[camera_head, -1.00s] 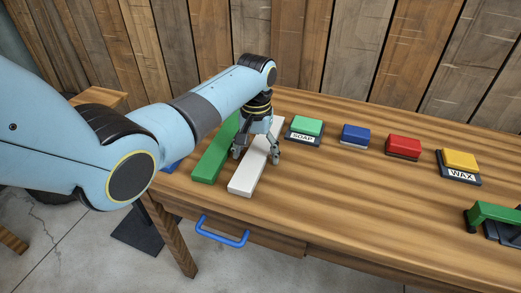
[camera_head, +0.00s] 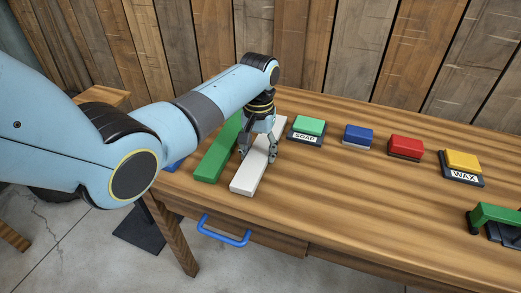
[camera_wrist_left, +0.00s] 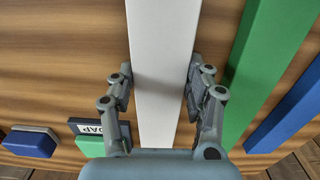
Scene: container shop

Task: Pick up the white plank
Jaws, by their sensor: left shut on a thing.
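The white plank (camera_head: 247,177) lies on the wooden table, beside the green plank (camera_head: 212,162). My left gripper (camera_head: 258,154) is over the plank from above, with one finger on each side of it. In the left wrist view the white plank (camera_wrist_left: 160,60) runs between the two fingers, which are shut on its edges. The plank appears to rest on the table; a lift cannot be made out. My right gripper is not in view.
A blue plank (camera_wrist_left: 290,115) lies beyond the green one. A green soap block (camera_head: 309,125), a blue block (camera_head: 357,133), a red block (camera_head: 405,146) and a yellow wax block (camera_head: 462,160) stand in a row to the right. The table front (camera_head: 330,215) is clear.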

